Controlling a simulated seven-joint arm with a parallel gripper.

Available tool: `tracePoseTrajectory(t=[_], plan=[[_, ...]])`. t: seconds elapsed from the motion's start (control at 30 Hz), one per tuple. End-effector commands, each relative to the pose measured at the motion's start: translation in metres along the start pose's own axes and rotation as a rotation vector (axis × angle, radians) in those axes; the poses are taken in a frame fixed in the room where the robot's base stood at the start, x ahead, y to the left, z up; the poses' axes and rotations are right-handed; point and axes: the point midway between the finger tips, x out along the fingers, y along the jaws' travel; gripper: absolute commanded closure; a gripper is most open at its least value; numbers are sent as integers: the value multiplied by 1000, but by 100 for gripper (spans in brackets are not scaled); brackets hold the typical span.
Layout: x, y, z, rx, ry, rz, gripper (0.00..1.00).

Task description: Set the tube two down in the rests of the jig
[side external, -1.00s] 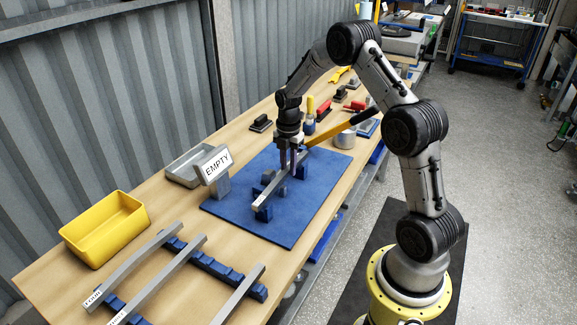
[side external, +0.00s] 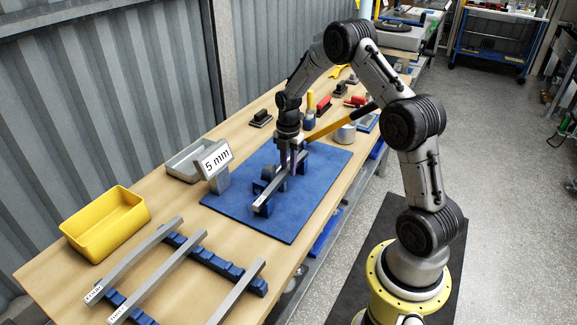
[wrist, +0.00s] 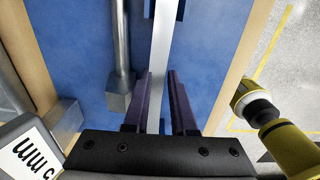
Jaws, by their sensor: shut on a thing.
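My gripper (side external: 291,172) points straight down over the blue mat, its fingers shut on a grey square tube (side external: 270,189). In the wrist view the tube (wrist: 161,45) runs lengthwise between the two purple fingers (wrist: 161,85). The tube lies low along the jig (side external: 263,209), whose dark blue rests stand on the mat. Its near end shows a small label, too small to read. It appears level at the rests, but I cannot tell whether it is fully seated. The fingers hide part of the tube and of the jig's far end.
Brushes and a metal can (side external: 346,133) stand beyond. The mat's right part is clear.

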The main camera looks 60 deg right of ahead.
Motion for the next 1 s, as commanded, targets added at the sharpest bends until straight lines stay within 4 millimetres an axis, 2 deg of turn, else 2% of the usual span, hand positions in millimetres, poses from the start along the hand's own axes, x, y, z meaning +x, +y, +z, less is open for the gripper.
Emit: tracePoseTrajectory(t=[0.27, 0.3, 0.47, 0.67, 0.77, 0.9, 1.0], plan=[[2, 0, 0, 0, 0, 1, 100], [2, 0, 0, 0, 0, 1, 70], [2, 0, 0, 0, 0, 1, 42], [2, 0, 0, 0, 0, 0, 41], [2, 0, 0, 0, 0, -1, 26], [2, 0, 0, 0, 0, -1, 1], [2, 0, 0, 0, 0, -1, 0]])
